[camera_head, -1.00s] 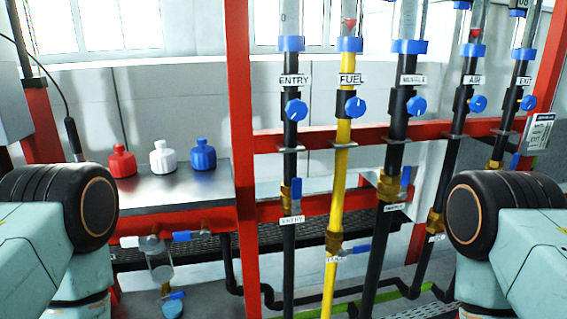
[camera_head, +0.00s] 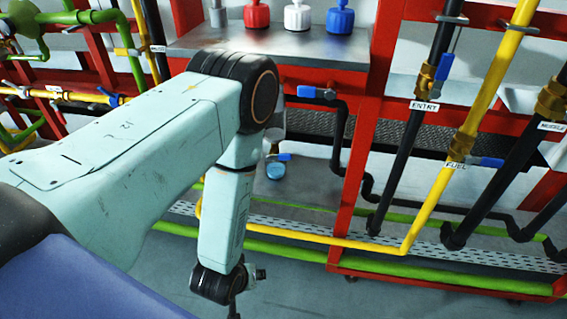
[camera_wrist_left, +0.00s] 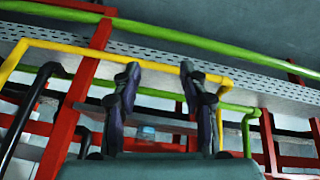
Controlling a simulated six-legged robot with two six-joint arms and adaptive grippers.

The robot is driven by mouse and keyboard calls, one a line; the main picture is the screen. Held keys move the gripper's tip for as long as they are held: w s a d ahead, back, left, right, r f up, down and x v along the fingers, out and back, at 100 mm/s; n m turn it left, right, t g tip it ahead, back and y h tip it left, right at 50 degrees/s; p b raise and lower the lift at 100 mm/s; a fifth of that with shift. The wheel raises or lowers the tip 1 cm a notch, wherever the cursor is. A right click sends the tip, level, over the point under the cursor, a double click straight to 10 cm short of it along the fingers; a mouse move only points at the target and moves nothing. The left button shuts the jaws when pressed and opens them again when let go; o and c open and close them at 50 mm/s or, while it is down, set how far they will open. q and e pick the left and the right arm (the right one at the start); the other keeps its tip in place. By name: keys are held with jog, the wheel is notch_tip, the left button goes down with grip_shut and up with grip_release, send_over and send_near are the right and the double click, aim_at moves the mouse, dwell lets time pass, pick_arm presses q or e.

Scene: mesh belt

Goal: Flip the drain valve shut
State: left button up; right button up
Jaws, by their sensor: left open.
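Under the red-framed bench, below a clear cylinder (camera_head: 279,122) partly hidden by my left arm, is a small valve with a blue lever (camera_head: 284,157). It looks like the drain valve. Its lever points to the right, roughly level. A round blue cup-like object (camera_head: 275,171) sits just below it, and a blue spot in the left wrist view (camera_wrist_left: 148,130) may be the same object. My left gripper (camera_head: 236,300) hangs low in front of the bench, below and left of the valve and apart from it. In the left wrist view its two fingers (camera_wrist_left: 160,75) are spread and empty. My right gripper is out of view.
Red (camera_head: 257,14), white (camera_head: 297,15) and blue (camera_head: 339,16) bottles stand on the bench top. The upper valve has a blue lever (camera_head: 317,93). A red post (camera_head: 352,180) and labelled pipes stand right. Low yellow (camera_head: 300,236) and green pipes run along the floor.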

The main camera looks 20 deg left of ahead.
pick_arm(q)
jog(key=w+a+r+n+t+y+b, duration=0.15)
jog(key=w+n+t, duration=0.45)
jog(key=w, duration=0.7)
jog(key=n+t+y, duration=0.2)
jog(key=n+t, duration=0.4)
jog(key=n, duration=0.7)
send_near(281, 158)
jog(key=d+x, duration=0.1)
jog(key=x, duration=0.3)
jog(key=shift+m, duration=0.3)
jog(key=x, duration=0.2)
jog(key=b+x, duration=0.1)
jog(key=x, duration=0.1)
jog(key=b+x, duration=0.1)
jog(key=x, duration=0.1)
jog(key=shift+w+a, duration=0.25)
jog(key=shift+a, duration=0.25)
grip_shut()
